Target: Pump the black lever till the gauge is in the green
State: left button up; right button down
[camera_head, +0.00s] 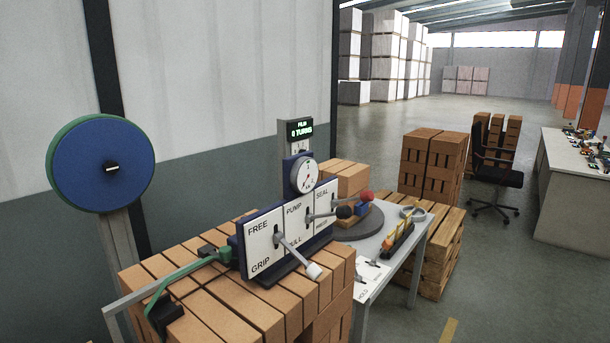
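The black lever (344,212) sticks out from the middle plate of a lever panel (289,235), marked PUMP at the top; the lower word is partly hidden. It points right and slightly up. The round white gauge (305,176) in a blue housing stands above the panel. Its needle and coloured zones are too small to read surely. A white-knobbed lever (313,270) on the FREE/GRIP plate points down and right. A red-knobbed lever (367,196) is on the SEAL plate. Neither of my grippers shows in this view.
The panel stands on stacked bricks (215,305). A display (300,130) above the gauge seems to read 0 TURNS. A blue reel (100,163) stands left; a green-handled device (185,273) lies on the bricks. A grey table (412,246) with a yellow tool (398,243) stands right. Floor at lower right is clear.

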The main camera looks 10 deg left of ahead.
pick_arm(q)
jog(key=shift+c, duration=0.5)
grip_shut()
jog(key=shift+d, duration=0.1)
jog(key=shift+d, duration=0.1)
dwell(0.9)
